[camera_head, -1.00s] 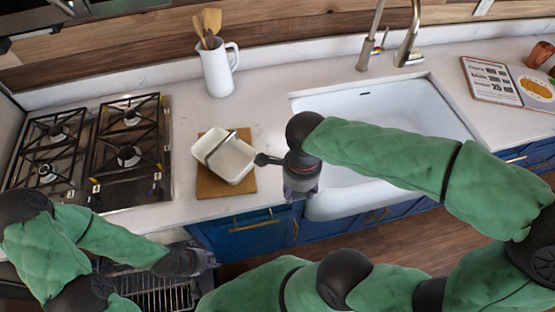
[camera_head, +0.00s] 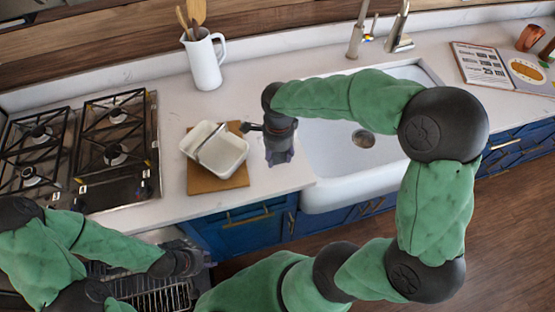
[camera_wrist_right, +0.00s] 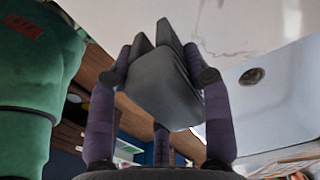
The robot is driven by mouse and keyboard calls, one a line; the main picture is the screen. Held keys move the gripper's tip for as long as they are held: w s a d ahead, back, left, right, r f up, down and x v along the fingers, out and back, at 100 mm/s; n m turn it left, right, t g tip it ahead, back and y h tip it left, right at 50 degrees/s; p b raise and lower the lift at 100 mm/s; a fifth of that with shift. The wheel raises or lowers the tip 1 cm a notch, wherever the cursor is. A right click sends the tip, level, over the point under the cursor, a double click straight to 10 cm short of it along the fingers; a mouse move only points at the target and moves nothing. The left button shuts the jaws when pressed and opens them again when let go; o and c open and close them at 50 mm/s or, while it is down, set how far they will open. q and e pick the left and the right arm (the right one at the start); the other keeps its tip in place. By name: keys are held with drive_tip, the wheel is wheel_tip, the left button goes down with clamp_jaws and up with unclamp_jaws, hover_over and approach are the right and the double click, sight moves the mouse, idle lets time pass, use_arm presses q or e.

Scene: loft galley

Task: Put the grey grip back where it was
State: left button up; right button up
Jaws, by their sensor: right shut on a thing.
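The grey grip (camera_wrist_right: 165,85) is a dark grey, blocky piece with upright slabs, seen in the right wrist view. The purple fingers of my right gripper (camera_wrist_right: 160,80) are closed around it. In the head view my right gripper (camera_head: 280,156) points down over the counter strip between the wooden board and the sink; the grip cannot be made out there. My left gripper (camera_head: 188,263) is at the lower left, over a wire rack; its fingers are too small to read.
A white dish (camera_head: 228,160) with a strip across it sits on a wooden board (camera_head: 205,182). A gas hob (camera_head: 115,155) is left, a white jug (camera_head: 205,65) with utensils behind. The sink (camera_head: 340,160) is right of my right gripper. An open book (camera_head: 505,65) lies far right.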

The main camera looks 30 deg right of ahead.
drive_tip(key=shift+w+f, duration=0.25)
drive_tip(key=shift+f, duration=0.1)
drive_tip(key=shift+w+f+b, duration=0.1)
drive_tip(key=shift+f+b, duration=0.45)
drive_tip(key=shift+f, duration=1)
drive_tip(key=shift+f, duration=0.15)
drive_tip(key=shift+f, duration=0.1)
drive_tip(key=o, duration=1.2)
drive_tip(key=shift+c, duration=0.2)
drive_tip(key=shift+r, duration=0.2)
drive_tip(key=shift+r, duration=0.3)
wheel_tip(320, 180, up, 12)
drive_tip(key=p, duration=0.3)
drive_tip(key=shift+f, duration=0.25)
